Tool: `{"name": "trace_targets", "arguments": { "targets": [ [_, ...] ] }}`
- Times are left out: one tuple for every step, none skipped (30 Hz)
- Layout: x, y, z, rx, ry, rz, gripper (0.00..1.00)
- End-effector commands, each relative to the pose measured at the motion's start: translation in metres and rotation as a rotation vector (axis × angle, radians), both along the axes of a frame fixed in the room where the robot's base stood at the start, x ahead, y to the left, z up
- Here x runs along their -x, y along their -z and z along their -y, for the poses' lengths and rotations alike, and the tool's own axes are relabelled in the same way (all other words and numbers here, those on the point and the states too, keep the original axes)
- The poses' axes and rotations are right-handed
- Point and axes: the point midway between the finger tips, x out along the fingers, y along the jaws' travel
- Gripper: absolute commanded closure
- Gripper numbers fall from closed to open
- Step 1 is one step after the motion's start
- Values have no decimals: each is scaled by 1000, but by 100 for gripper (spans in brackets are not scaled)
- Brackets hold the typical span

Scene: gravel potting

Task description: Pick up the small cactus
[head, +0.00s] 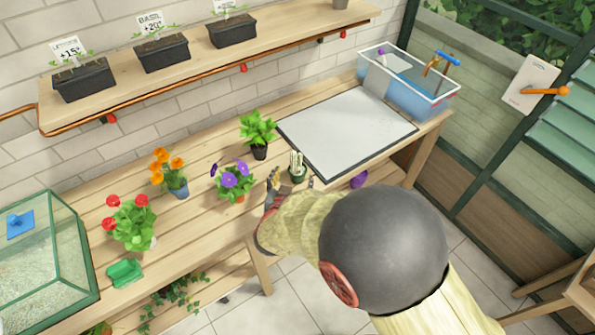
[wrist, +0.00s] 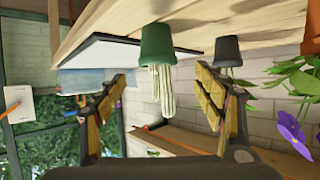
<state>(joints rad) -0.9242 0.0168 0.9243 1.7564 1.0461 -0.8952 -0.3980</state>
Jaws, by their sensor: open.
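The small cactus (head: 297,161) stands upright in a dark green pot on the wooden table, beside the near left edge of the white mat. It also shows upside down in the wrist view (wrist: 161,90), pale and ribbed, below its green pot (wrist: 158,44). My gripper (head: 291,181) is open, with one finger on each side of the cactus. In the wrist view the two fingers (wrist: 164,78) stand apart with the cactus seen in the gap between them. I cannot tell whether either finger touches it. My arm hides part of the table's near edge.
A purple-flowered plant (head: 235,178) stands close to the left of my gripper, and a leafy green plant (head: 258,128) behind it. The white mat (head: 345,130) is bare. A clear blue bin (head: 405,92) stands at the right end. Orange flowers (head: 166,163) and red flowers (head: 127,218) stand further left.

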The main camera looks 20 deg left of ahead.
Motion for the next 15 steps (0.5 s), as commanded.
{"name": "trace_targets", "arguments": {
  "targets": [
    [2, 5, -1, 10, 5, 8, 31],
    [1, 7, 0, 15, 9, 12, 31],
    [-1, 9, 0, 17, 12, 16, 31],
    [-4, 10, 0, 17, 13, 17, 31],
    [-6, 12, 0, 18, 13, 18, 31],
    [-10, 14, 0, 18, 15, 18, 31],
    [-14, 15, 0, 18, 15, 18, 31],
    [-17, 16, 0, 18, 15, 18, 31],
    [-20, 18, -1, 17, 14, 17, 31],
    [-22, 20, -1, 18, 13, 17, 31],
    [-24, 21, -1, 18, 13, 16, 31],
    [-28, 24, -1, 17, 13, 16, 31],
    [-31, 27, -1, 17, 14, 17, 31],
    [-35, 29, -1, 16, 15, 17, 31],
    [-40, 33, -1, 16, 15, 17, 31]
  ]
}}
